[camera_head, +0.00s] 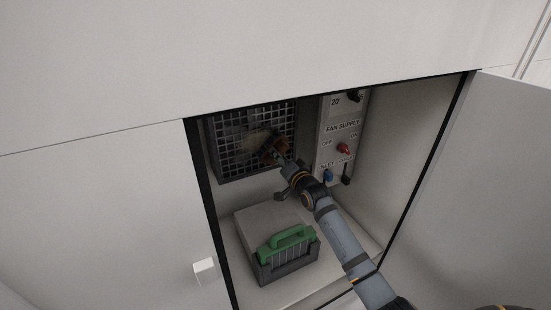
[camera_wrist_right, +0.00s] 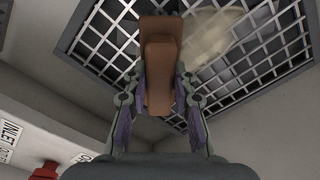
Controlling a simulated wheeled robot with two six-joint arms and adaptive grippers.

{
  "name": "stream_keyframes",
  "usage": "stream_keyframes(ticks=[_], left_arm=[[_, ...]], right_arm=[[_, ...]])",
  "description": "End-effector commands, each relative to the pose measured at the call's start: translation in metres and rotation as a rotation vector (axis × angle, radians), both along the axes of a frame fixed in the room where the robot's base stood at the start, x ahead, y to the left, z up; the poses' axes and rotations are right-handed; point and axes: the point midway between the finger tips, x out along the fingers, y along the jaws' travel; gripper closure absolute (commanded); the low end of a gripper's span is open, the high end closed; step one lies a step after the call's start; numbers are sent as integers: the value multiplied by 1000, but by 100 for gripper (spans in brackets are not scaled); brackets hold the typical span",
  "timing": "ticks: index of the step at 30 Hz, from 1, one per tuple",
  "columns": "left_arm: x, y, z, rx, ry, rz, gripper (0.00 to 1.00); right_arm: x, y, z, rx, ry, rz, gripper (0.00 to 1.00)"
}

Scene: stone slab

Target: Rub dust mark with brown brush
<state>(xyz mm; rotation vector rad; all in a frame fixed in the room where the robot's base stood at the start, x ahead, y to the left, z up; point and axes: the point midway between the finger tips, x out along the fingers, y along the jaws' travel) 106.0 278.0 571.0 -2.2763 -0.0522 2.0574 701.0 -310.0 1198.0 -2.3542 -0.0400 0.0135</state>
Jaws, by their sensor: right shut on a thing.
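The brown brush (camera_head: 273,151) is held in my right gripper (camera_head: 279,160), at the right part of the dark grille (camera_head: 216,153) inside the open cabinet. In the right wrist view the brush (camera_wrist_right: 159,60) stands between the two fingers of my right gripper (camera_wrist_right: 160,98), its head up against the grille (camera_wrist_right: 113,35). The pale tan dust mark (camera_head: 236,136) lies on the grille just left of the brush in the head view. In the right wrist view the dust mark (camera_wrist_right: 208,35) shows just right of the brush head. I cannot tell whether the bristles touch it. My left gripper is not in view.
A fan supply panel (camera_head: 329,113) with a red knob (camera_head: 344,148) and a blue knob (camera_head: 327,175) is close right of my right gripper. The cabinet door (camera_head: 480,180) hangs open at right.

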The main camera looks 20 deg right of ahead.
Motion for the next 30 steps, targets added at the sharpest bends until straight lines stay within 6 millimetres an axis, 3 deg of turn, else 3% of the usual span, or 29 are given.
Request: stream_keyframes(ticks=[12, 19, 27, 30], left_arm=[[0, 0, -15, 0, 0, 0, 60], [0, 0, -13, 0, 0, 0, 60], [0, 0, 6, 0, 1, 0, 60], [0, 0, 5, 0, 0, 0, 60]], right_arm=[[1, -36, -1, -2, -1, -1, 99], [1, -38, 2, 1, -1, 0, 100], [3, -37, 24, 1, -3, 0, 100], [4, -37, 24, 1, -2, 1, 99]])
